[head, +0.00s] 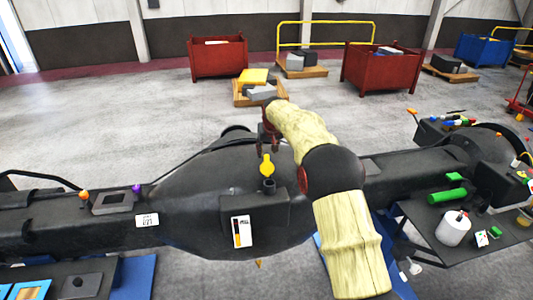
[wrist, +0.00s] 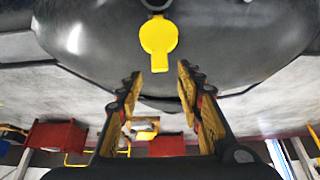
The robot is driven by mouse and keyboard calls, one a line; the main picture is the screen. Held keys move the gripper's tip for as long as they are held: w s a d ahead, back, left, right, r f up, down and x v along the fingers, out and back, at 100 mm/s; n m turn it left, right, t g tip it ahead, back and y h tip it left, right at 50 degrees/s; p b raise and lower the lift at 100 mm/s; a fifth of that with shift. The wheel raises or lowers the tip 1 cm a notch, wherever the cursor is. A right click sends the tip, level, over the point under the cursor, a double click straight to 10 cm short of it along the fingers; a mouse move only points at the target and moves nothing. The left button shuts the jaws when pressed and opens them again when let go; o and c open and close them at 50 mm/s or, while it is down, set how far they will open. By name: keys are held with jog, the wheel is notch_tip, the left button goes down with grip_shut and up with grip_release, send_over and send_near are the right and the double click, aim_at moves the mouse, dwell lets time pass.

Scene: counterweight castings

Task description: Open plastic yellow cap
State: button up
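The yellow cap (head: 267,166) sits at the top of a short dark neck (head: 269,186) on the big black casting (head: 190,190). In the wrist view the yellow cap (wrist: 158,38) is a round disc with a narrow tab pointing down the picture, against the casting (wrist: 240,40). My gripper (wrist: 158,85) is open, its two fingers apart with wood-coloured inner pads. The tab's end lies between the fingertips in that picture, and I see no contact. In the head view my gripper (head: 268,145) is just behind the cap, partly hidden by my cream-sleeved arm.
A label plate (head: 242,231) is on the casting's front. An orange knob (head: 84,195) and a purple knob (head: 136,188) stand at left. A side table (head: 460,215) at right holds a white canister (head: 453,228) and a green cylinder (head: 447,195). Red bins (head: 218,57) stand behind on open floor.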

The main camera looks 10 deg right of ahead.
jog(key=v, duration=0.9)
jog(key=s+f+b, duration=0.8)
jog(key=s+b, duration=0.1)
jog(key=s, duration=0.9)
jog(key=s+f+b, duration=0.9)
jog(key=s, duration=0.9)
jog(key=s+f+b, duration=0.8)
jog(key=s+b, duration=0.1)
jog(key=s, duration=1)
jog(key=shift+f, duration=0.15)
jog(key=shift+c, duration=0.7)
